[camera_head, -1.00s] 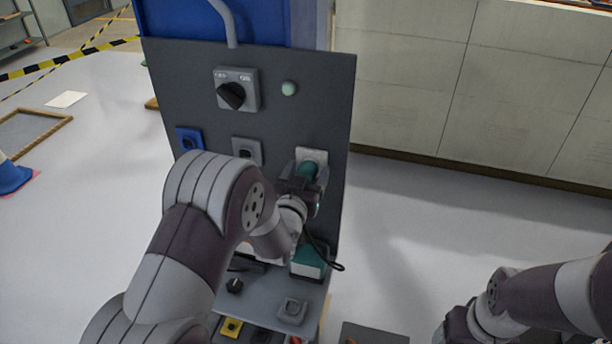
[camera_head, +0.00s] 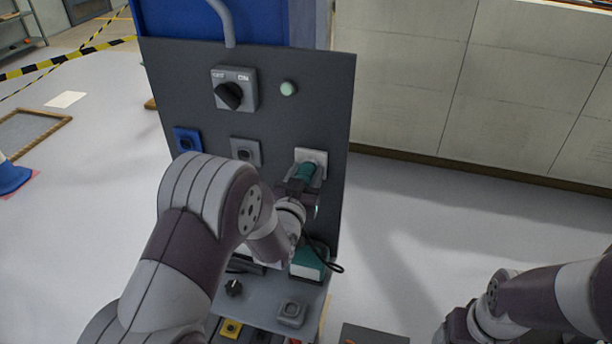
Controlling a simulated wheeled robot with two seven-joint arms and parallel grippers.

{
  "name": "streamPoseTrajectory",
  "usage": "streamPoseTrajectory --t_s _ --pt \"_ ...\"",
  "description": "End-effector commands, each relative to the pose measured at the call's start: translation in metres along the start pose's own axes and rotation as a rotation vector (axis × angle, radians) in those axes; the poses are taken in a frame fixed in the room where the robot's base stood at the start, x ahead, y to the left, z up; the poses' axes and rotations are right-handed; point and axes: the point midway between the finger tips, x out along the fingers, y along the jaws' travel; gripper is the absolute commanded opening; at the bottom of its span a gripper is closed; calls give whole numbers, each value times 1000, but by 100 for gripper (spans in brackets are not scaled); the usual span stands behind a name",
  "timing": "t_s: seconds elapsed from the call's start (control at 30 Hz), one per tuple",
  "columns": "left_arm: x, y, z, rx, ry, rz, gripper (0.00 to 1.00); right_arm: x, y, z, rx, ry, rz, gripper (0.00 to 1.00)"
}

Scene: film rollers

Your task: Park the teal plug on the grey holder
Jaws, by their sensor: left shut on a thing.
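The teal plug (camera_head: 306,171) is at the white socket (camera_head: 313,156) on the right of the dark upright panel. My left gripper (camera_head: 298,186) is shut on the plug, its fingers partly hidden by its own wrist. I cannot tell whether the plug's tip is still inside the socket. A black cable hangs below the gripper. The grey holder (camera_head: 292,312) sits on the grey ledge below the panel, with nothing on it. My right arm shows at the lower right, but its gripper is out of the picture.
The panel (camera_head: 190,85) also carries a blue socket (camera_head: 187,140), a grey socket (camera_head: 245,152), a rotary switch (camera_head: 233,89) and a pale green lamp (camera_head: 288,88). A black knob (camera_head: 233,287) is left of the holder.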

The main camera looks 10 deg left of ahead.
Motion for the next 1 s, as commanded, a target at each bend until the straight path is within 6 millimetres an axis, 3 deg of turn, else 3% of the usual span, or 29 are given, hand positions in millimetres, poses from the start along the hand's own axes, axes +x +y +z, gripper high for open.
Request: streamPoseTrajectory --t_s 1.0 --pt "-41 0 1 0 -3 0 0 -2 0 0 0 0 0 76"
